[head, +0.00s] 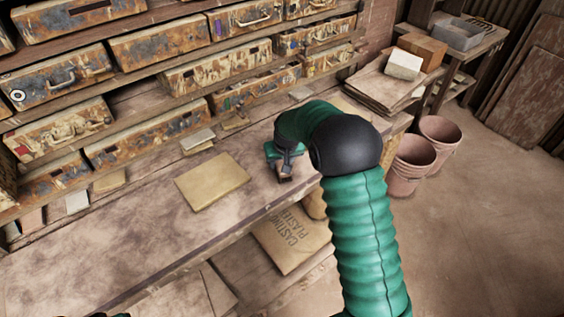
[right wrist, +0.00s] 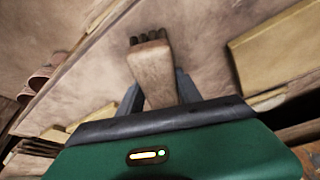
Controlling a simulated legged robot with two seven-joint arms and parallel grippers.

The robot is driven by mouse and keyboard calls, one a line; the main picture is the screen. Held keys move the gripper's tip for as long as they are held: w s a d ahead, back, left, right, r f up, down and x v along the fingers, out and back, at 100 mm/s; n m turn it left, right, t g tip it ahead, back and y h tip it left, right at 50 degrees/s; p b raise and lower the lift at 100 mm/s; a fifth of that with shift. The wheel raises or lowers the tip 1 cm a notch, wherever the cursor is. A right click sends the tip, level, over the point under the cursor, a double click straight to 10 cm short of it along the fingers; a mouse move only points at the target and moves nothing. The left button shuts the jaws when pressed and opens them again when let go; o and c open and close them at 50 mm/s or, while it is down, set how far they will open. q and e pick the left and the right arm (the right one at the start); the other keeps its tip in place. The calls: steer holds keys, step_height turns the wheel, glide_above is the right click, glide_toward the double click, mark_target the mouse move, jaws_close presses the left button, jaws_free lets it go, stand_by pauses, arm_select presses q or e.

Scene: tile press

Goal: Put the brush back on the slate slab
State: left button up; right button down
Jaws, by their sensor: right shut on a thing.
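My right gripper (head: 287,162) is above the bench top, near its front edge. It is shut on the brush (right wrist: 152,72), which has a pale wooden handle and short dark bristles at its far end. In the right wrist view the fingers (right wrist: 155,95) are on either side of the handle. In the head view the brush (head: 284,174) shows only as a small brown piece below the gripper. A flat tan slab (head: 212,182) lies on the bench left of the gripper. I cannot tell which slab is slate.
Small grey pieces (head: 198,138) lie at the back of the bench (head: 130,235), below shelves of worn drawers (head: 160,43). A casting plaster sack (head: 292,238) lies on the lower shelf. Pink buckets (head: 408,165) stand right. The bench's front left is clear.

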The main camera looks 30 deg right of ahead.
steer(key=shift+w+a+f, duration=0.15)
steer(key=shift+a+f, duration=0.2)
steer(key=shift+d+f, duration=0.25)
steer(key=shift+d, duration=0.1)
steer(key=c, duration=0.8)
jaws_free()
steer(key=shift+d, duration=0.4)
steer(key=shift+a, duration=0.4)
steer(key=shift+d, duration=0.2)
